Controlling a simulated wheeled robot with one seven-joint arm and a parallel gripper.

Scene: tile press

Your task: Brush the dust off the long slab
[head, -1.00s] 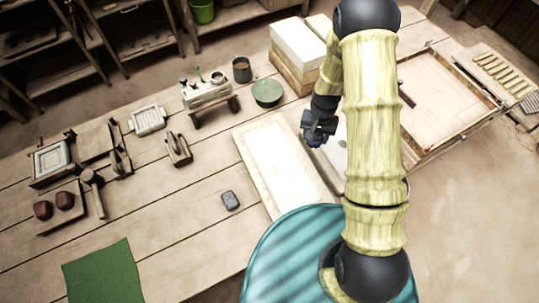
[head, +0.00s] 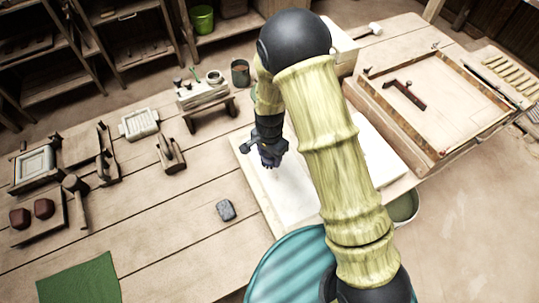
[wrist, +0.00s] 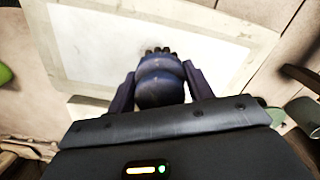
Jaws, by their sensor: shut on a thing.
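The long slab (head: 292,196) is white and lies flat on a pale board (head: 251,178) on the bench; my arm hides part of it. It also fills the upper middle of the wrist view (wrist: 110,42). My gripper (head: 268,152) is over the slab's far left part. In the wrist view it is shut on a dark blue, rounded brush (wrist: 160,82) with dark bristle tips pointing at the slab. A faint grey patch, possibly dust, shows near the bristles. I cannot tell whether the bristles touch the slab.
A framed board (head: 440,100) stands at the right. A small grey block (head: 226,210) lies left of the slab. Hand tools, a mallet (head: 76,188) and a green cloth (head: 80,282) are further left.

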